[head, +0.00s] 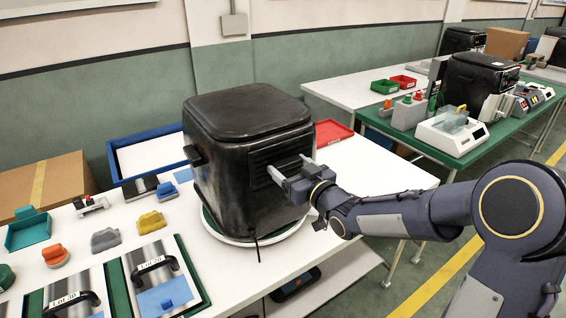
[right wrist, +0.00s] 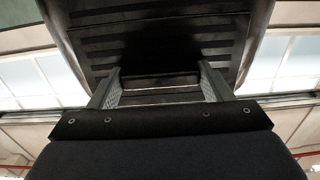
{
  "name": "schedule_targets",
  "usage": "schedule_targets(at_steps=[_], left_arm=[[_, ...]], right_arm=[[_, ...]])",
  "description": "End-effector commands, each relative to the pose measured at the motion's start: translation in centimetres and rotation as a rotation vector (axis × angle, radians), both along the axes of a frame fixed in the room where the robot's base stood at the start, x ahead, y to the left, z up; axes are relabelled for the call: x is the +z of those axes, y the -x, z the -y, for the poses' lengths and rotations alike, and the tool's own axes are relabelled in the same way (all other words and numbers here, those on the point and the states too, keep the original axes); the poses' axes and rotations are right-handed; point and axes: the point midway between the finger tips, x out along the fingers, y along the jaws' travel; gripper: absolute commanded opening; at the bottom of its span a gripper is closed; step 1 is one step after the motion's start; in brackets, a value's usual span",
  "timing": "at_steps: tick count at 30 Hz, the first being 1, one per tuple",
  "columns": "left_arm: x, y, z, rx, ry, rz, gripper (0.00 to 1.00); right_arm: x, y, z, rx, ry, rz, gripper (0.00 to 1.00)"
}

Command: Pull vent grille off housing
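The black fryer housing (head: 225,165) stands on a round white-and-green base on the white table in the head view. Its dark slatted vent grille (head: 262,160) is on the face toward the right. My right gripper (head: 288,171) is at this grille, with its two fingers spread and pointing at the slats. In the right wrist view the grille (right wrist: 155,45) fills the upper middle, and the fingers of my right gripper (right wrist: 160,80) stand apart in front of it. Whether the fingertips touch the grille cannot be told. My left gripper is not in view.
Labelled metal plates (head: 152,262), small coloured parts and a blue-rimmed tray (head: 150,155) lie left of the housing. A red tray (head: 333,131) is behind it. A black cable hangs at its front. A second table with another fryer (head: 480,80) stands at the back right.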

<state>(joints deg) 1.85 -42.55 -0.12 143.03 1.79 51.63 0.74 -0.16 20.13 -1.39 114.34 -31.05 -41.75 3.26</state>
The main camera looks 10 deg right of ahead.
Motion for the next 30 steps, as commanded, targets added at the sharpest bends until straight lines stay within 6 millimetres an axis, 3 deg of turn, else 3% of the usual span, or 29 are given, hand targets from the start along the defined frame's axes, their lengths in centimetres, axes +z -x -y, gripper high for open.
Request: schedule_targets(at_steps=[1, 6, 30], left_arm=[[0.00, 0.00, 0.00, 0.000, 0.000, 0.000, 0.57], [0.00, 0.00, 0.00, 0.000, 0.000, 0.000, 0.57], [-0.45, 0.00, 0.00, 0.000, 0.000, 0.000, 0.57]], right_arm=[[0.00, 0.01, 0.00, 0.000, 0.000, 0.000, 0.62], [0.01, 0.01, 0.00, 0.000, 0.000, 0.000, 0.41], [-0.03, 0.91, 0.39, -0.001, -0.001, 0.000, 0.40]])
